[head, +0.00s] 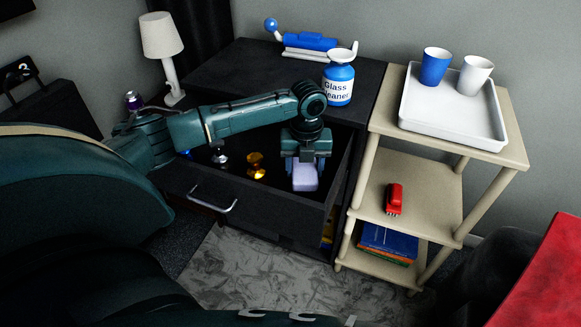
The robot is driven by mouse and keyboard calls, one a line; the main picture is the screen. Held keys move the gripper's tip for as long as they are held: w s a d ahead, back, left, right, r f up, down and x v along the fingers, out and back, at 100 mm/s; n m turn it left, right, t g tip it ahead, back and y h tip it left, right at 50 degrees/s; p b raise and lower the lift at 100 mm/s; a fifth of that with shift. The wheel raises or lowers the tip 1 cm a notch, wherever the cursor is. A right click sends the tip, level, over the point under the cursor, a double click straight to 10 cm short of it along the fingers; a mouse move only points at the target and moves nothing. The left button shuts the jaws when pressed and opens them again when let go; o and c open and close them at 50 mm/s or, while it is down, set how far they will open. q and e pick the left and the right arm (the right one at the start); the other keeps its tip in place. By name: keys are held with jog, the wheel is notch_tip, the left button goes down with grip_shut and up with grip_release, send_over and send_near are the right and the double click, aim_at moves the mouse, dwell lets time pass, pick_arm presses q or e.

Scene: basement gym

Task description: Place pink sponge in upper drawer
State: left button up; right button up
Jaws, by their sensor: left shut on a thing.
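The pink sponge (305,177), a pale pinkish-lavender block, is in my left gripper (305,172), which points down and is shut on it. Gripper and sponge are inside the outline of the open upper drawer (270,190), at its right end near the front wall. I cannot tell whether the sponge touches the drawer floor. The drawer is pulled out of the black cabinet (225,72) and has a silver handle. My left arm reaches across it from the left and hides part of its inside. My right gripper is not in view.
In the drawer lie a gold object (256,166) and a silver one (219,154). A glass cleaner bottle (339,82) stands on the cabinet, close to my arm. A shelf (455,140) at right holds a white tray (445,122) with two cups. A lamp (163,40) stands at left.

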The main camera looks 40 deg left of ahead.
pick_arm(q)
notch_tip(320, 180, down, 3)
jog(key=shift+r, duration=0.15)
jog(key=shift+f+b, duration=0.3)
jog(key=shift+f, duration=1.3)
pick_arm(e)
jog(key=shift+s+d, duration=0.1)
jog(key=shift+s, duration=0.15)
pick_arm(q)
jog(key=o, duration=0.9)
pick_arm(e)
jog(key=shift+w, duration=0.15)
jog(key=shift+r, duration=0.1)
